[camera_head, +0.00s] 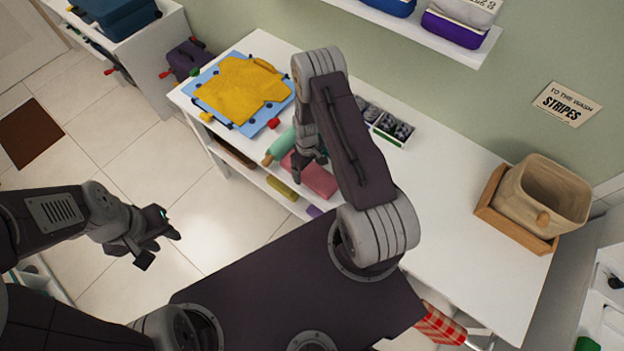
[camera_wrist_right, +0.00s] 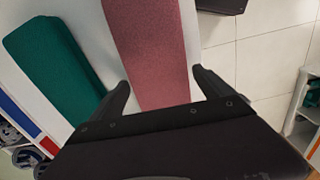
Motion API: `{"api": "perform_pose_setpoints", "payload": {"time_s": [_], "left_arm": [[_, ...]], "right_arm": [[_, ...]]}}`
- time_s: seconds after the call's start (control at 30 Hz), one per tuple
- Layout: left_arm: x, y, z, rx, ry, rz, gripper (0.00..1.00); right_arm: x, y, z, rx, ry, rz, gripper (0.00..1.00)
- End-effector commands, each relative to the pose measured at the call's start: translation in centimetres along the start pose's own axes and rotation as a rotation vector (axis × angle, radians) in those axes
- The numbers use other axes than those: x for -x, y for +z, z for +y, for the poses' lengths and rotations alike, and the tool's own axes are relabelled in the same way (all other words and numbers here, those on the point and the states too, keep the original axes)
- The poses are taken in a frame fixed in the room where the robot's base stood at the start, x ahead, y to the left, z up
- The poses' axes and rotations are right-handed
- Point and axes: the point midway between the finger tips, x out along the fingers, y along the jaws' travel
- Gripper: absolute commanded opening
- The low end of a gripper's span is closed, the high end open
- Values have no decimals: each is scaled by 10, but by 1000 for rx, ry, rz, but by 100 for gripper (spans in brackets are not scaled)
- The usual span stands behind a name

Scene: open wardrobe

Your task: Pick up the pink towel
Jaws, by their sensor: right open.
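The pink towel (camera_head: 312,178) lies folded on the white table near its front edge, partly hidden by my right arm in the head view. In the right wrist view the pink towel (camera_wrist_right: 151,50) runs up from between the two fingers. My right gripper (camera_head: 309,163) is above the towel. Its fingers (camera_wrist_right: 162,92) are apart, one on each side of the towel, with nothing gripped; contact cannot be made out. My left gripper (camera_head: 150,247) is over the floor at the left, away from the table; its opening is not clear.
A green towel (camera_wrist_right: 55,65) lies beside the pink one. A yellow shirt (camera_head: 240,88) lies on a blue board (camera_head: 203,82) at the table's far left. A beige basket (camera_head: 540,198) stands at the right. The table's middle right is clear.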

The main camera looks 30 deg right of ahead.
Motion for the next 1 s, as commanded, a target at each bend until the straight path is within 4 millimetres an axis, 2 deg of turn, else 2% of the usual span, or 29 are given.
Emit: {"api": "perform_pose_setpoints", "payload": {"time_s": [0.07, 0.47, 0.93, 1.0], "left_arm": [[-9, 1, 0, 0, 0, 0, 36], [-7, 1, 0, 0, 0, 0, 36], [-16, 2, 0, 0, 0, 0, 36], [-15, 2, 0, 0, 0, 0, 36]], "right_arm": [[-9, 0, 0, 0, 0, 1, 91], [-8, 0, 0, 0, 0, 1, 91], [-18, 0, 0, 0, 1, 1, 91], [-16, 0, 0, 0, 0, 1, 71]]}}
